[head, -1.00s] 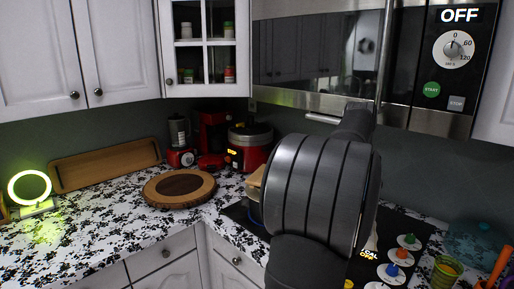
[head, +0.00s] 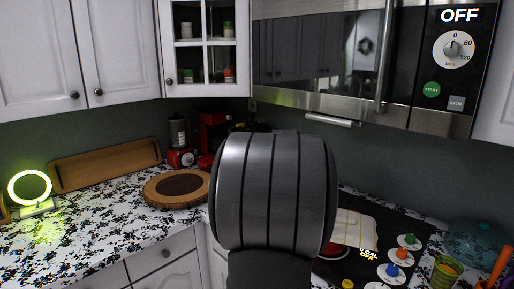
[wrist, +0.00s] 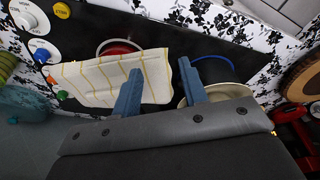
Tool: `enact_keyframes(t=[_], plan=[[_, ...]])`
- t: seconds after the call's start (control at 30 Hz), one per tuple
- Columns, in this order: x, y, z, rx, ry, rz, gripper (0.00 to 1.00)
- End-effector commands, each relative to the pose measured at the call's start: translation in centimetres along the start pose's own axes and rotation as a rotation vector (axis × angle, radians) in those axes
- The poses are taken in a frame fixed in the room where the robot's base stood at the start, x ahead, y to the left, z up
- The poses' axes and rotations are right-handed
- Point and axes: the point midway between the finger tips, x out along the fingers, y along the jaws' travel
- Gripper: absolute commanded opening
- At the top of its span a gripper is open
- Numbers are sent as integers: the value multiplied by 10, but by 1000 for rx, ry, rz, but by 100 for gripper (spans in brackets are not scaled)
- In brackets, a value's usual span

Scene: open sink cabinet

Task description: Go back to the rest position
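My gripper (wrist: 160,72) shows in the wrist view with its two blue fingers apart and nothing between them. It is over the dark cooktop (wrist: 175,40), with a white and yellow striped cloth (wrist: 85,80) to one side and a pale pot with a blue rim (wrist: 225,92) to the other. I cannot tell its exact height above them. In the head view my large grey arm link covers the centre, and the gripper is hidden. The microwave (head: 310,60) above has its door shut and its display reads OFF.
The cooktop has several coloured knobs (head: 391,271) at the right. A round wooden board (head: 177,188), a wooden tray (head: 105,165), red appliances (head: 180,158) and a glowing ring lamp (head: 30,188) stand on the patterned counter. A teal container (head: 472,242) is at the right.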

Motion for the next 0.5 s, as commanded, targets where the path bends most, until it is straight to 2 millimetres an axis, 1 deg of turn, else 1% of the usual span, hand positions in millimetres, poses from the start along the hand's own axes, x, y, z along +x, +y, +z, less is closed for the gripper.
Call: enact_keyframes(t=[0.03, 0.1, 0.5], plan=[[6, -10, 3, -21, 0, -3, 40], [13, -21, 8, -48, 2, -8, 40], [50, -82, 37, -196, 17, -33, 40]])
